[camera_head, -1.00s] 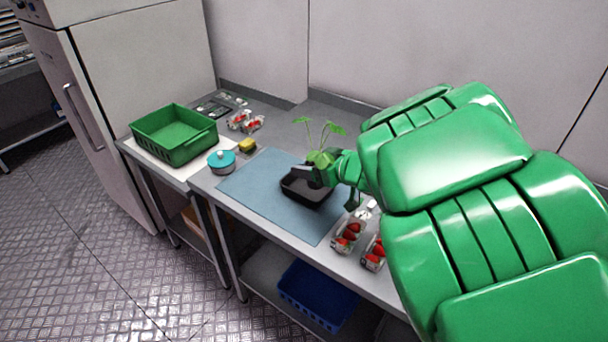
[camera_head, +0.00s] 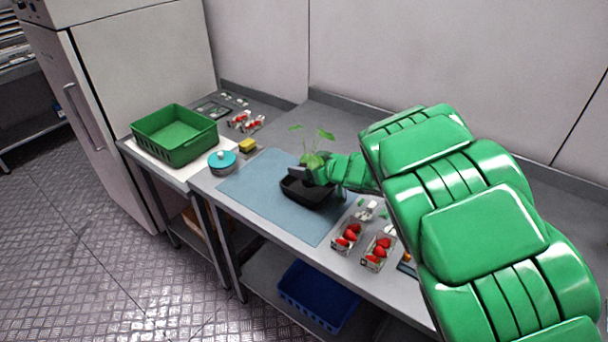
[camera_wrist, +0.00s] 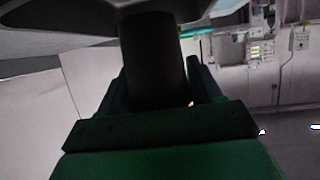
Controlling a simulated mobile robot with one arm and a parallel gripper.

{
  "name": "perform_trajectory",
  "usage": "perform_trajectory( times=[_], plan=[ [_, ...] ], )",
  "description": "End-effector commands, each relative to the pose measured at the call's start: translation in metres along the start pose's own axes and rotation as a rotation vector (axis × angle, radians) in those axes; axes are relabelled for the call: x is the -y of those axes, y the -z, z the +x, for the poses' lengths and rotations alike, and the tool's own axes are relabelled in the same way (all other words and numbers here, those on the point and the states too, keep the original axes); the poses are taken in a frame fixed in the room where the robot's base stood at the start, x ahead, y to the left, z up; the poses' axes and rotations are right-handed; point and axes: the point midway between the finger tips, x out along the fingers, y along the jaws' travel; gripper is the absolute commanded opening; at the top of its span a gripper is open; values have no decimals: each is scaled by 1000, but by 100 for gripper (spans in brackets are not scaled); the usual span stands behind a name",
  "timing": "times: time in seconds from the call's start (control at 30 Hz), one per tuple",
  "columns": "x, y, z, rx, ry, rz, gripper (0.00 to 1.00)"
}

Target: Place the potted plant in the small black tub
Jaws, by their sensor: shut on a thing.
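The potted plant (camera_head: 313,160) has thin stems and green leaves, and it stands roughly upright over the small black tub (camera_head: 308,196). The tub lies on a blue mat. My gripper (camera_head: 312,175) is shut on the plant's pot, at the back part of the tub. Its fingers hide most of the pot in the head view, so I cannot tell whether the pot touches the tub floor. In the wrist view, the dark pot (camera_wrist: 155,60) fills the space between the fingers.
The blue mat (camera_head: 247,187) covers the middle of the counter. Strawberry punnets (camera_head: 347,238) stand at the front right, with others at the back. A teal-lidded pot (camera_head: 222,161), a yellow sponge (camera_head: 248,146) and a green crate (camera_head: 174,134) are left. A blue crate (camera_head: 318,295) is below.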

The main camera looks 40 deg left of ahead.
Motion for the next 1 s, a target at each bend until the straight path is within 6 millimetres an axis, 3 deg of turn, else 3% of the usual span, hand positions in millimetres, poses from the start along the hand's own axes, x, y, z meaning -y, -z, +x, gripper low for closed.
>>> perform_trajectory(
  times=[0.3, 0.57, 0.93, 0.97, 1.0],
  plan=[
    [-5, -5, 10, -3, 1, 0, 31],
    [-4, -33, 20, -1, 0, 1, 31],
    [-5, -35, 22, -1, 0, 0, 31],
    [-5, -35, 22, -2, 0, 0, 67],
    [-5, -35, 21, -2, 0, -1, 73]
  ],
)
